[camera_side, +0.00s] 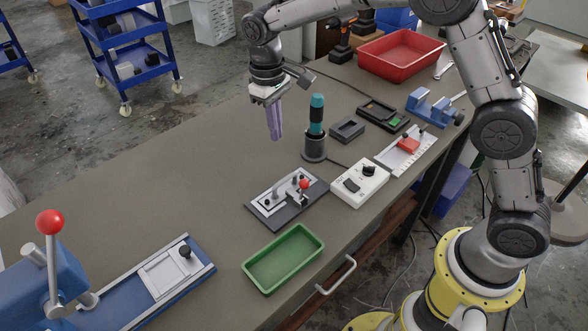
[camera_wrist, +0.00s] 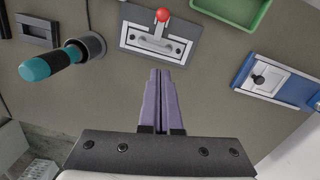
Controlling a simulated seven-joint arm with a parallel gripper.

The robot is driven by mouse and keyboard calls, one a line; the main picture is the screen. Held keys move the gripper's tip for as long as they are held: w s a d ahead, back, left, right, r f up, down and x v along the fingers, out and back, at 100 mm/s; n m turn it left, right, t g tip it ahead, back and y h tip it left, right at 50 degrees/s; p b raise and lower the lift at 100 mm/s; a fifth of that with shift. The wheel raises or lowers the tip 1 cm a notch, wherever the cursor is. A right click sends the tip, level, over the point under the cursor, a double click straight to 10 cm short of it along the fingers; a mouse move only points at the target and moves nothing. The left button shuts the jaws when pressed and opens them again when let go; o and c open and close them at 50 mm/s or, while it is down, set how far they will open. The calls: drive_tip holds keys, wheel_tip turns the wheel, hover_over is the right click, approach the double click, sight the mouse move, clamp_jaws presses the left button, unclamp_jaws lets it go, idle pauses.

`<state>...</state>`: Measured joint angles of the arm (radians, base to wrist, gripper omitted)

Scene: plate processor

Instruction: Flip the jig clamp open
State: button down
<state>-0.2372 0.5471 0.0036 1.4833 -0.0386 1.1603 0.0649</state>
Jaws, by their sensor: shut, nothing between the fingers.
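The jig (camera_side: 288,196) is a dark base with a pale plate on the bench, in front of the teal-handled tool. Its clamp (camera_side: 302,187) has a red knob and a metal arm; I cannot tell exactly how far the arm is tilted. In the wrist view the jig (camera_wrist: 130,37) is at the top centre, with the red clamp knob (camera_wrist: 163,15) at its far edge. My gripper (camera_side: 275,136) has purple fingers pointing down, above the bench and up-left of the jig, apart from it. In the wrist view my gripper (camera_wrist: 161,72) is shut and empty.
The teal-handled tool (camera_side: 316,115) stands upright in a dark holder between my gripper and the right-hand items. A white control box (camera_side: 360,184) is right of the jig, a green tray (camera_side: 283,258) in front. A blue lever press (camera_side: 50,275) is front left.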

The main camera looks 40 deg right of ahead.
hover_over(281, 182)
wheel_tip(281, 182, down, 10)
drive_tip(key=shift+r, duration=0.25)
drive_tip(key=s, duration=0.1)
drive_tip(key=s+f, duration=0.1)
drive_tip(key=shift+s+d, duration=0.3)
drive_tip(key=shift+d, duration=0.05)
drive_tip(key=shift+s+d+f, duration=0.1)
drive_tip(key=shift+s, duration=0.55)
drive_tip(key=shift+s, duration=0.1)
drive_tip(key=shift+s+t, duration=0.2)
drive_tip(key=shift+t, duration=0.2)
